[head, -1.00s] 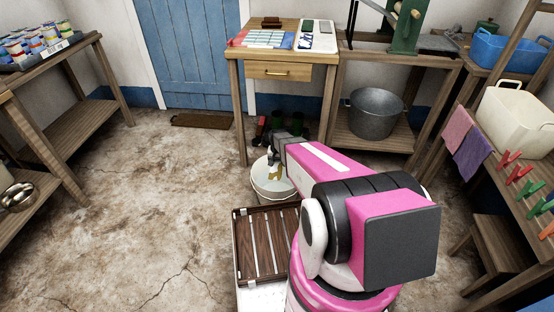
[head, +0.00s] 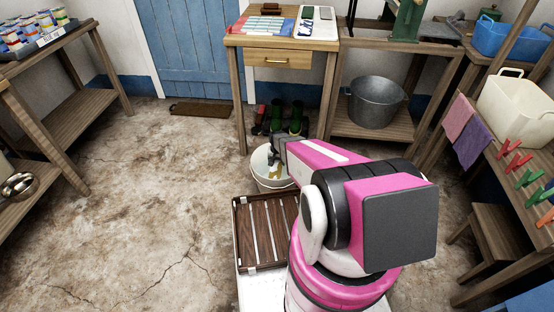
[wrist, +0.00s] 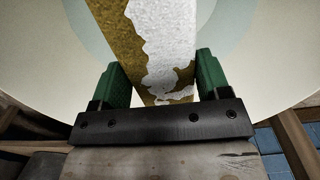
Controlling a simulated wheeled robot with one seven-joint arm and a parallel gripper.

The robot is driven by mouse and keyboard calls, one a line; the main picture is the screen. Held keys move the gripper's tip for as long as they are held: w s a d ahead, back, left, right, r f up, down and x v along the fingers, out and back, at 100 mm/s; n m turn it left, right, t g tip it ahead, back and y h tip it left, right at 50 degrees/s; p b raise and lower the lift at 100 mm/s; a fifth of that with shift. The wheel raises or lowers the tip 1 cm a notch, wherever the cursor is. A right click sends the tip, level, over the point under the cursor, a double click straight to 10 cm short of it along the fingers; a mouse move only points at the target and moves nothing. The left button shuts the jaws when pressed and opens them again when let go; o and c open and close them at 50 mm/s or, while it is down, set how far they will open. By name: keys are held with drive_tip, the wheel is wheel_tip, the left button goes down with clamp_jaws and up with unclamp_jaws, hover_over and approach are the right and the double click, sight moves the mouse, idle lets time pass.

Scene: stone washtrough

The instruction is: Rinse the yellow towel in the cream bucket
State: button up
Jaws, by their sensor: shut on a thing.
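The cream bucket (head: 264,158) stands on the floor just beyond the slatted wooden tray. The yellow towel (head: 272,184), with large white patches, shows inside its rim. In the wrist view the towel (wrist: 122,28) extends from between the green fingers of my gripper (wrist: 155,82) into the bucket (wrist: 40,60). A pale blue round area lies behind the towel there; I cannot tell how deep the towel reaches. My gripper is shut on the towel, above the bucket's mouth. In the head view my arm hides part of the bucket's right side, and the fingertips are hard to see.
The slatted wooden tray (head: 236,232) lies close in front of the bucket. Dark boots (head: 296,118) stand behind it, below the wooden table (head: 232,42). A grey metal tub (head: 374,104) sits on a low shelf to the right. The floor to the left is clear.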

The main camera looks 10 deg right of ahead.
drive_tip(key=shift+f, duration=6.05)
drive_tip(key=shift+r, duration=1)
drive_tip(key=shift+f, duration=1)
drive_tip(key=shift+r, duration=0.1)
drive_tip(key=shift+r, duration=0.9)
drive_tip(key=shift+f, duration=1)
